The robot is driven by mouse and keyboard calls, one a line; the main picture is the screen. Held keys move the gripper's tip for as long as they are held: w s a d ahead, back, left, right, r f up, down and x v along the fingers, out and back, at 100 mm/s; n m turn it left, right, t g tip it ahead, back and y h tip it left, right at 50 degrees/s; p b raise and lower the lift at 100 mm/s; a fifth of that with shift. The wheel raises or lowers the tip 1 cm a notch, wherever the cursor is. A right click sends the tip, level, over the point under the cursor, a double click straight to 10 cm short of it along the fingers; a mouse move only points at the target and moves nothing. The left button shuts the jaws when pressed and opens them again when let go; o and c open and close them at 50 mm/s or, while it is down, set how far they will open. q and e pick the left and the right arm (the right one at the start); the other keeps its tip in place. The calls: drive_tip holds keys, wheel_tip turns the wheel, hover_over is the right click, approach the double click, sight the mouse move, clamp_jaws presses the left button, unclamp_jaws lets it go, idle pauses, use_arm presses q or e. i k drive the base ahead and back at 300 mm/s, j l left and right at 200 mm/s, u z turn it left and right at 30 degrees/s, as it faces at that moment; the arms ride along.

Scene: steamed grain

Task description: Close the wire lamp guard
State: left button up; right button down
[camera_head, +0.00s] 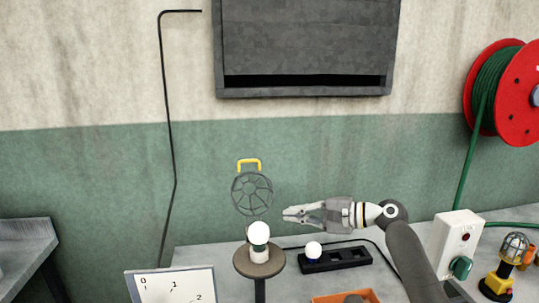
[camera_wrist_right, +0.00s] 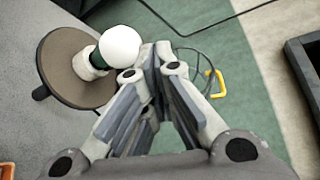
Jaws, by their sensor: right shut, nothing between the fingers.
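The wire lamp guard (camera_head: 252,193) is a round grey wire cage with a yellow handle (camera_head: 249,164) on top. In the head view it stands swung up behind a white bulb (camera_head: 258,233) on a round brown stand (camera_head: 259,262). In the wrist view the guard (camera_wrist_right: 190,62) is partly hidden behind my fingers, with its yellow handle (camera_wrist_right: 217,84) to their right and the bulb (camera_wrist_right: 119,45) to their left. My right gripper (camera_head: 285,214) is shut and empty, just right of the guard's lower edge; contact cannot be told. My left gripper is not in view.
A black strip (camera_head: 345,258) with a small white bulb (camera_head: 313,249) lies right of the stand. A white switch box (camera_head: 457,240) and a caged yellow lamp (camera_head: 507,265) stand further right. A numbered white board (camera_head: 172,287) is at front left. The wall is close behind.

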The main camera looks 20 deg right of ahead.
sight(250, 161)
drive_tip(key=i+l, duration=0.3)
drive_tip(key=i, duration=0.15)
drive_tip(key=i+l, duration=0.35)
drive_tip(key=i, duration=0.15)
